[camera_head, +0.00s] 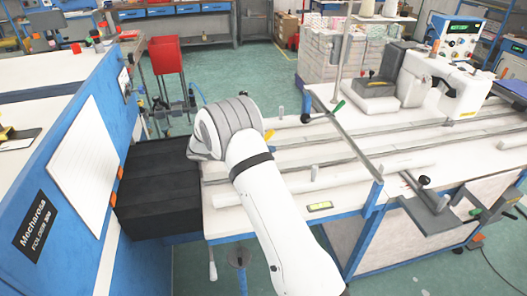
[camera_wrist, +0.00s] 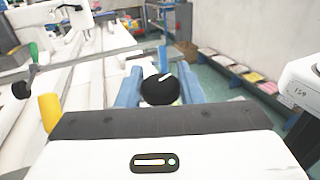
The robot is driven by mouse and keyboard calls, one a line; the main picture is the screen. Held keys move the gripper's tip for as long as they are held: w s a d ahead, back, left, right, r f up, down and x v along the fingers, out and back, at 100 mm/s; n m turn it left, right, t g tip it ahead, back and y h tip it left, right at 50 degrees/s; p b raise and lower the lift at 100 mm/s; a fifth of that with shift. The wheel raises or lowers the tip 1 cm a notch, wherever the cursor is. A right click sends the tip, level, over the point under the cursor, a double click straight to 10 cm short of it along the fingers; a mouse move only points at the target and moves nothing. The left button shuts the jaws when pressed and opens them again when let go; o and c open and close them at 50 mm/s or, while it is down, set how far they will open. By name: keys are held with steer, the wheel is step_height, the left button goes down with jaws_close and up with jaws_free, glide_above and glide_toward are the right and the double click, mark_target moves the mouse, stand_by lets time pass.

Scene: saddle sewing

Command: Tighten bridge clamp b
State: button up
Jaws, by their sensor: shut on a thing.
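A round black knob (camera_wrist: 160,89) with a short white mark shows in the middle of the wrist view, just past my gripper's body. My gripper (camera_wrist: 160,76) has a blue finger on each side of this knob and is shut on it. The knob's lower part and the fingers' contact with it are partly hidden. I take it for the knob of bridge clamp b, but no label shows. In the head view my arm hides the gripper and this knob. A bar with a green-tipped handle (camera_head: 338,106) crosses the table rails there.
A yellow post (camera_wrist: 49,112) stands close left of my gripper in the wrist view. The white worktable (camera_head: 240,205) carries long rails. A sewing machine (camera_head: 440,85) stands at its back right. Black boxes (camera_head: 155,190) and a blue panel (camera_head: 75,150) are to the left.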

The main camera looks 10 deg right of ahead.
steer(key=o, duration=0.9)
steer(key=shift+o, duration=0.2)
steer(key=shift+a+r, duration=0.1)
